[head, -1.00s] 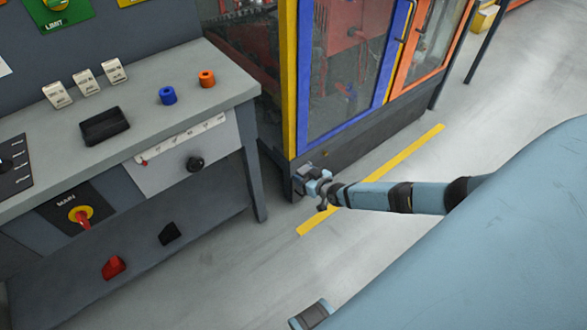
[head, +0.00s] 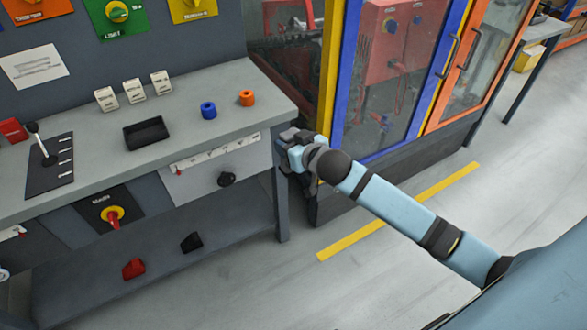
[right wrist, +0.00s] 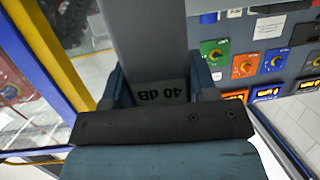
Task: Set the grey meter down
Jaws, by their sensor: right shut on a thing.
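The grey meter (right wrist: 160,92) is between the fingers of my right gripper, with its "40 dB" marking upside down in the right wrist view. My right gripper (head: 289,142) is shut on it, beside the right front corner of the grey workbench (head: 229,90) in the head view. In the head view the meter is hard to tell apart from the dark gripper parts. I cannot tell whether it touches the bench. My left gripper is not in view.
A framed glass enclosure (head: 388,80) stands close to the right of the bench.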

